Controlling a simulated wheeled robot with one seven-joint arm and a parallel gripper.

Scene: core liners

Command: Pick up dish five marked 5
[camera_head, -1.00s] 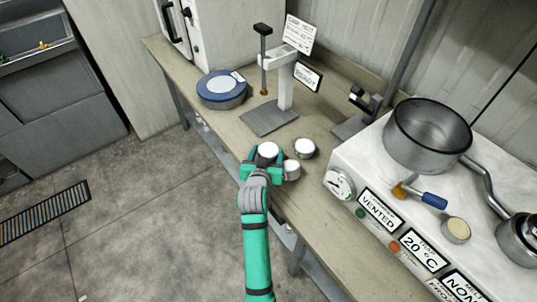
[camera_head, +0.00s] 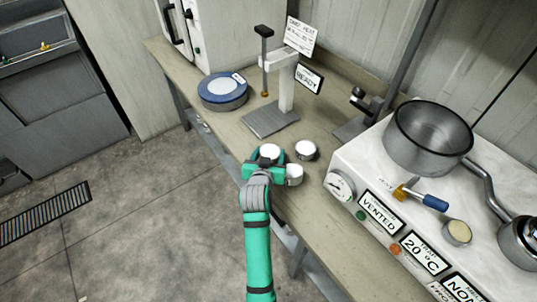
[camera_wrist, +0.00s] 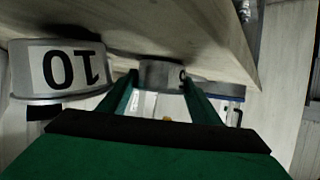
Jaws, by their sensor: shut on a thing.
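My gripper (camera_head: 268,162) is at the front edge of the bench, shut on a small round white-topped dish (camera_head: 269,152). In the wrist view this dish (camera_wrist: 160,73) sits between the two green fingers; only part of a dark mark shows on its side, so I cannot read its number. A second dish (camera_head: 294,176) stands close to the right of my gripper. A dish marked 10 (camera_wrist: 66,68) appears upside down at the left in the wrist view. A third dish (camera_head: 306,150) stands just right of the held one. No 5 is legible.
A press-like stand with a grey base (camera_head: 270,122) and a READY sign (camera_head: 308,78) stands behind. A blue-rimmed round container (camera_head: 222,90) is at the back left. A white hotplate unit (camera_head: 345,160) with a pot (camera_head: 428,135) bounds the right.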

